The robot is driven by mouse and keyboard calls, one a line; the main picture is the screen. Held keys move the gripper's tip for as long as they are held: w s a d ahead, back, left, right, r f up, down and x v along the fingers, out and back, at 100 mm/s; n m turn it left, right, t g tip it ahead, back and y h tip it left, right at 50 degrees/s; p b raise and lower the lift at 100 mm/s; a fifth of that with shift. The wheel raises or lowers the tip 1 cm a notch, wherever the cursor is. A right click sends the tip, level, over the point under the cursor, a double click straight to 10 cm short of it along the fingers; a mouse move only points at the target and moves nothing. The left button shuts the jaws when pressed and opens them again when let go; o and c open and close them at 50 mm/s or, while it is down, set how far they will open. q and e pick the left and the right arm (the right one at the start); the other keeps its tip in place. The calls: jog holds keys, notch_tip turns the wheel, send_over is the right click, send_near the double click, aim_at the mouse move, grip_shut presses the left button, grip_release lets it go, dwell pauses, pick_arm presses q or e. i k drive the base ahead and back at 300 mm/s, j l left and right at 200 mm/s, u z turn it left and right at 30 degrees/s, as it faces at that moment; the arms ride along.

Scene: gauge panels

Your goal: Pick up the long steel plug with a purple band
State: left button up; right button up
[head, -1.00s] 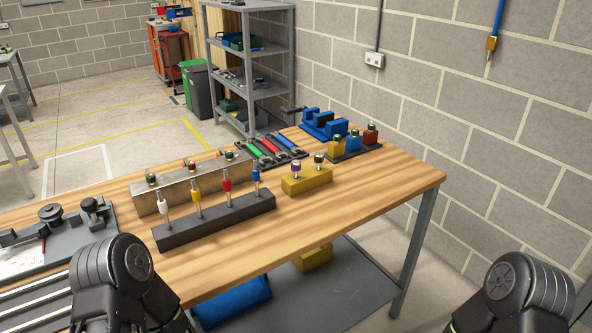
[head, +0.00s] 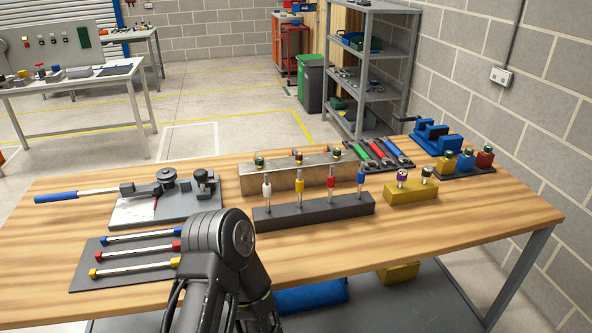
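A steel plug with a purple band (head: 403,176) stands upright in the left hole of a yellow block (head: 411,193) on the right part of the workbench (head: 480,225). How long the plug is cannot be told, since its lower part is hidden in the block. A second steel plug with a dark band (head: 427,172) stands in the same block, to its right. Only a dark link of my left arm shows, at the bottom centre. Neither of my grippers is in view.
A dark rack (head: 315,208) with white, yellow, red and blue handled pins stands left of the yellow block. Behind it is a steel block (head: 300,179) with several plugs. Coloured blocks (head: 466,163) stand behind right. Bare wood lies in front of the yellow block.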

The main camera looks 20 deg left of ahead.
aim_at(401, 176)
jog(key=i+l, duration=0.15)
jog(key=l, duration=0.2)
jog(key=i+l, duration=0.15)
jog(key=l, duration=0.2)
jog(key=i+l, duration=0.15)
jog(key=l, duration=0.25)
jog(key=i+l, duration=0.15)
jog(key=l, duration=0.2)
jog(key=i+l, duration=0.15)
jog(key=l, duration=0.2)
jog(key=i+l, duration=0.15)
jog(key=l, duration=0.2)
